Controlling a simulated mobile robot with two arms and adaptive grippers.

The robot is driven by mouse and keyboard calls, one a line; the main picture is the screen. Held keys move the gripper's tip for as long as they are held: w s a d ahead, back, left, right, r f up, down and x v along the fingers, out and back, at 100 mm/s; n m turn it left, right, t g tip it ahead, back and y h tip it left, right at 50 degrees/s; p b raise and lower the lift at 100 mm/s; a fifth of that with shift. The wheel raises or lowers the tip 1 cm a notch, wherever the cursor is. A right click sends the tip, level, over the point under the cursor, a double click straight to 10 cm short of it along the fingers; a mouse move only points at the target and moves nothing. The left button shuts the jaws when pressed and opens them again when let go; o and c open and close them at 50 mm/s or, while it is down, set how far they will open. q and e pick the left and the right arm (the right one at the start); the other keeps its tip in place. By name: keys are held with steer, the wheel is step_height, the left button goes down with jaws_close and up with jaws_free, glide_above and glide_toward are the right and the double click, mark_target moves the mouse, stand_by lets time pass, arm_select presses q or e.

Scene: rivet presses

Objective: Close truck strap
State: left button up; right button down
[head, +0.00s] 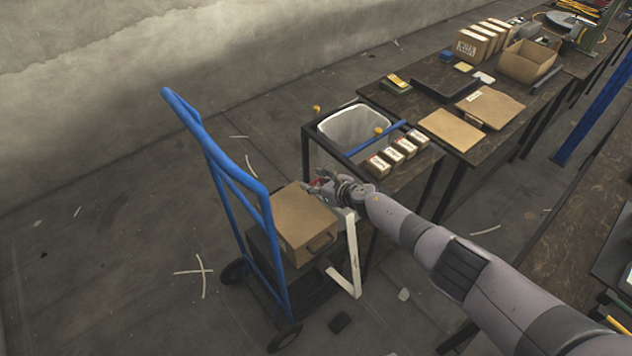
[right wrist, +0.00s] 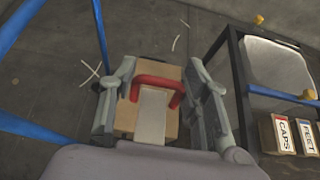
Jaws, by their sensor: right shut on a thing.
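The blue hand truck (head: 189,116) stands on the floor, with a brown cardboard box (head: 305,222) on a dark case. A white strap (head: 354,255) hangs down at the right of the box and bends back toward the truck's lower part. Its red handle (right wrist: 157,83) lies between the fingers of my right gripper (head: 323,187), with the white band (right wrist: 152,115) running from it. My right gripper is shut on this red handle, above the box's right side. The strap's far attachment is not clear. My left gripper is not in view.
A dark-framed bench (head: 305,153) with a grey bin (head: 355,126) and several labelled small boxes (head: 392,155) stands close behind my right gripper. More workbenches with cartons (head: 528,62) stand beyond.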

steer(key=c, duration=1.1)
jaws_free()
steer(key=shift+s+a+f, duration=0.1)
steer(key=shift+a, duration=0.05)
steer(key=shift+d+r, duration=0.55)
steer(key=shift+r, duration=0.05)
steer(key=shift+s+d, duration=0.25)
steer(key=shift+s, duration=0.5)
steer(key=shift+s+r, duration=0.25)
steer(key=shift+r, duration=0.3)
steer(key=shift+s+d+r, duration=0.1)
steer(key=shift+s+d, duration=0.45)
steer(key=shift+s, duration=0.05)
steer(key=shift+v, duration=1.35)
